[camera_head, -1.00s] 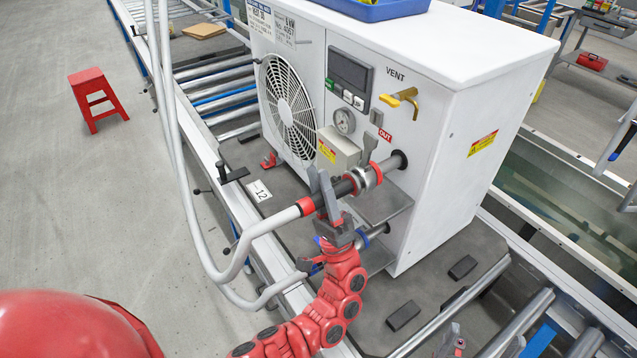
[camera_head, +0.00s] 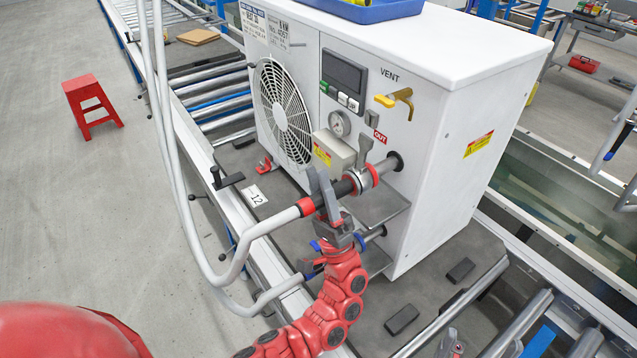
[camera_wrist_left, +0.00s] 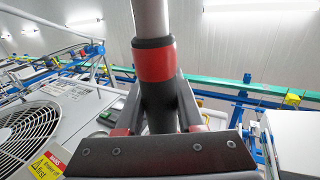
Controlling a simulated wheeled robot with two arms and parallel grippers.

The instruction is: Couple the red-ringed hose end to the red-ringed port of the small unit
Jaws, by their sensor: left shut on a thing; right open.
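The small unit (camera_head: 425,150) is a white box with a fan grille and a red OUT label. Its red-ringed port (camera_head: 374,175) sticks out of the front, with a metal clamp collar and an upright grey lever (camera_head: 366,146). My left gripper (camera_head: 325,194) is shut on the black sleeve of the red-ringed hose end (camera_head: 306,206). The hose end lines up with the port and appears to meet its collar; whether it is seated I cannot tell. In the left wrist view the red ring (camera_wrist_left: 155,64) shows above the jaws. My right gripper (camera_head: 450,345) shows only its tips at the bottom edge.
A blue-ringed lower port (camera_head: 362,238) and a second hose (camera_head: 275,292) lie below the red one. A yellow vent handle (camera_head: 396,100) and pressure gauge (camera_head: 340,123) are above. A red stool (camera_head: 91,105) stands left.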

